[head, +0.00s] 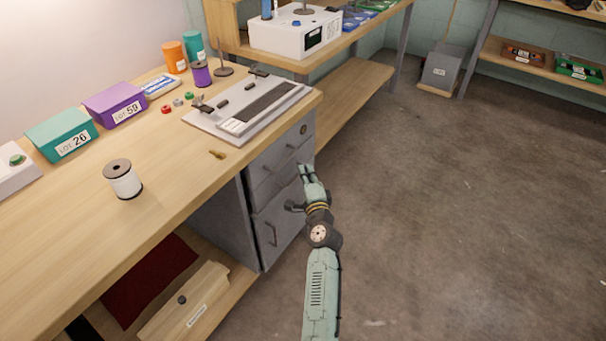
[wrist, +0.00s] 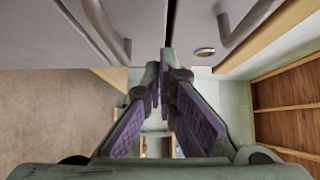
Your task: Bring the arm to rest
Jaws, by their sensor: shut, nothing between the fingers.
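My arm (head: 322,280) reaches up from the bottom of the head view, over the floor. My gripper (head: 305,168) is at the front of the grey drawer cabinet (head: 252,220), near the upper drawers and below the bench edge. In the wrist view my gripper (wrist: 163,70) shows its purple-padded fingers brought together at the tips, with nothing between them. Two drawer handles (wrist: 108,30) and a round lock (wrist: 204,53) lie close beside the fingers there. I cannot tell whether the fingers touch the cabinet.
The wooden bench (head: 180,190) stands left of my arm. It bears a white spool (head: 123,180), a purple bin (head: 114,105), a teal bin (head: 62,135), a small brass key-like piece (head: 217,154) and a grey loom-like device (head: 245,105). The concrete floor (head: 460,220) to the right is clear.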

